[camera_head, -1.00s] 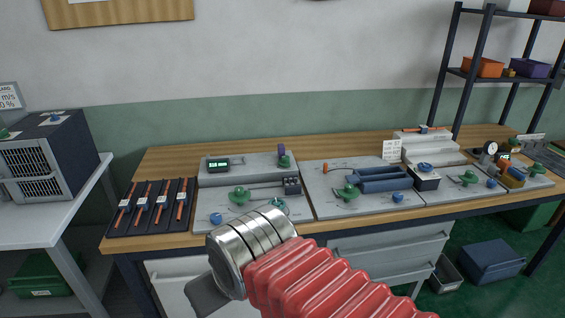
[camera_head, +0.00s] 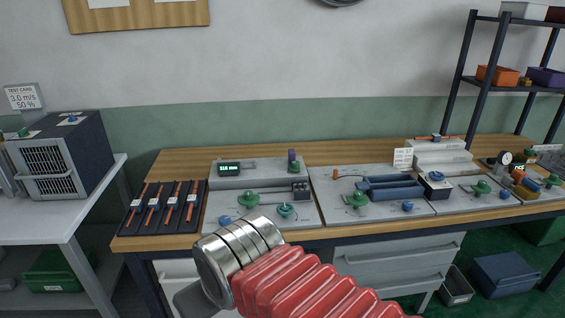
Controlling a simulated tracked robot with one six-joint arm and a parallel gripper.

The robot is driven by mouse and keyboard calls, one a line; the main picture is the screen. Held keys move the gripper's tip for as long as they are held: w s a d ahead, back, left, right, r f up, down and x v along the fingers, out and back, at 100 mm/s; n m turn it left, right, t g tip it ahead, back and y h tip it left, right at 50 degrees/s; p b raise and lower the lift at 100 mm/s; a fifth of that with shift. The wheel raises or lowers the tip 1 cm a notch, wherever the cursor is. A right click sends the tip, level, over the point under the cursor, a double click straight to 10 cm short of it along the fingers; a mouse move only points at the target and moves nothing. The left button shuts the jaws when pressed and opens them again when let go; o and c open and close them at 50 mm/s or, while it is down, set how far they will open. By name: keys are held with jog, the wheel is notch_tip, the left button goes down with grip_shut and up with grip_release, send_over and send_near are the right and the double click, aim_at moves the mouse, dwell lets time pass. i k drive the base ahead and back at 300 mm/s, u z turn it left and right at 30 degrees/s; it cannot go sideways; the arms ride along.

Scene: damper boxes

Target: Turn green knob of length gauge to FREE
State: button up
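A grey station with a lit digital display (camera_head: 229,169) stands at the left of the bench; it may be the length gauge, but its label is too small to read. On its plate are a green knob (camera_head: 248,199) and a teal-green knob (camera_head: 285,210). A green piece (camera_head: 294,167) sits below a purple handle at its back right. The knobs' markings cannot be read. My arm's silver end and red sleeve fill the lower middle, in front of the bench. A dark grey part of my gripper (camera_head: 192,299) shows below; no fingertips are visible. It touches no knob.
A dark tray (camera_head: 126,226) with several orange-marked rods lies left of the station. A vented box (camera_head: 86,150) stands on the left table. Drawers (camera_head: 395,262) sit below the bench.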

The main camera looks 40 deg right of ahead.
aim_at(294, 167)
jog(key=u, duration=2.8)
jog(key=k, duration=2.3)
